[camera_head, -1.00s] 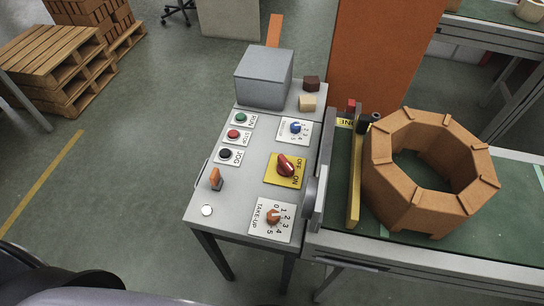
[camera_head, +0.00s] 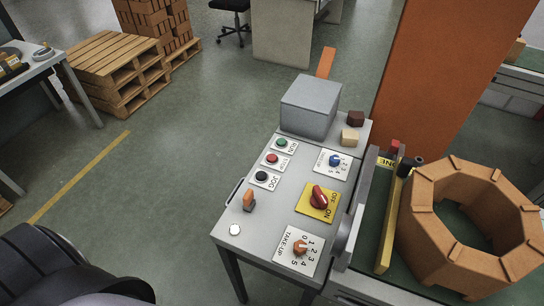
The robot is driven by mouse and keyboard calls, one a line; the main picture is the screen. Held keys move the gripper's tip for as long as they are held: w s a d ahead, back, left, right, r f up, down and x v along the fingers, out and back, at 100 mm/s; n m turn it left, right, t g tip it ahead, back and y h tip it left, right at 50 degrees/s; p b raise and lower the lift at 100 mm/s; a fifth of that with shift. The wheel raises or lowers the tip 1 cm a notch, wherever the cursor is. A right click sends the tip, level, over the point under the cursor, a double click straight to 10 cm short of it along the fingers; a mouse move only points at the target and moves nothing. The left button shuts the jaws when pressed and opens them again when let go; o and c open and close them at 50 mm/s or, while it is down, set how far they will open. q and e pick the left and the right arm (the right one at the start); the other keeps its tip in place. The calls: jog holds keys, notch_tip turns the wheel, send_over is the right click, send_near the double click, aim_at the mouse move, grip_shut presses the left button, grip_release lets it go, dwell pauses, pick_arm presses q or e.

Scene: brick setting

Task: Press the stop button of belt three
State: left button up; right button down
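The control panel (camera_head: 268,219) is a grey slanted table in the middle of the head view. Its red stop button (camera_head: 272,158) sits on a white plate marked STOP, between the green RUN button (camera_head: 282,143) above and the black JOG button (camera_head: 261,176) below. To their right are a blue selector knob (camera_head: 335,160), a red OFF/ON switch (camera_head: 319,196) on a yellow plate and an orange TAKE-UP knob (camera_head: 300,247). No belt number can be read on the panel. Neither gripper is in view.
A grey box (camera_head: 310,106) and two small blocks stand at the panel's far end. A conveyor with a brick ring (camera_head: 468,228) is right of the panel, before an orange pillar (camera_head: 445,80). Pallets (camera_head: 118,72) stand back left.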

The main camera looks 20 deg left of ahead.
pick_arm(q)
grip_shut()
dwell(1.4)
